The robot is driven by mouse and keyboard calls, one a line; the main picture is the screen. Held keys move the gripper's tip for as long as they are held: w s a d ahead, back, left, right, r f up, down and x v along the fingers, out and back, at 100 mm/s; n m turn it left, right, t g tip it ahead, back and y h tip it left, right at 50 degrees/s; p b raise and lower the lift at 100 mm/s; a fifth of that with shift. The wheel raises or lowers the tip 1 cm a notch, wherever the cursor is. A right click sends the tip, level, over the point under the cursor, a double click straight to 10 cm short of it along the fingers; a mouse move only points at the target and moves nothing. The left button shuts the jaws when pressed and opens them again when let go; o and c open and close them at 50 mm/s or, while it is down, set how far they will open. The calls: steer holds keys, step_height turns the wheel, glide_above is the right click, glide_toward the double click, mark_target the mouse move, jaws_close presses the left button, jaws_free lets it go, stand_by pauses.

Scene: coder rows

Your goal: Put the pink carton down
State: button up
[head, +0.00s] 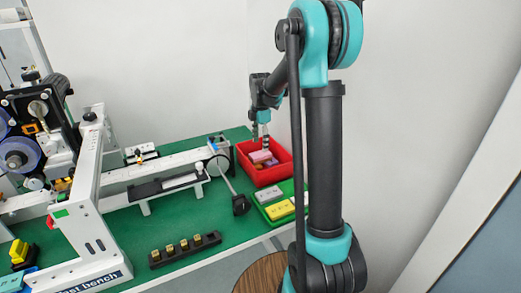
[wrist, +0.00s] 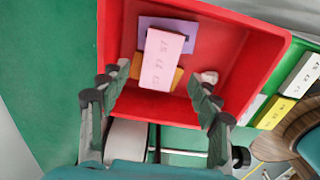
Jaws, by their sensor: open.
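The pink carton (wrist: 162,60) lies in the red bin (wrist: 255,55), across a purple carton (wrist: 150,22) and an orange carton (wrist: 175,82). It is slightly tilted in the wrist view, and dark marks show on its face. In the head view the pink carton (head: 260,156) shows inside the red bin (head: 268,177). My gripper (wrist: 164,82) is open above the bin, its fingers spread to either side of the pink carton's near end. No contact between fingers and carton shows. In the head view my gripper (head: 260,138) hangs over the bin.
A green tray (head: 280,203) with white and yellow cartons stands beside the bin, towards the front. A machine with a white rail (head: 150,172) stands left of it. A black holder (head: 185,250) with several brass pieces is at the front. Some green bench top is clear.

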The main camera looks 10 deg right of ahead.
mark_target(261, 154)
step_height(261, 154, up, 9)
stand_by(0.3)
steer(key=shift+f, duration=0.1)
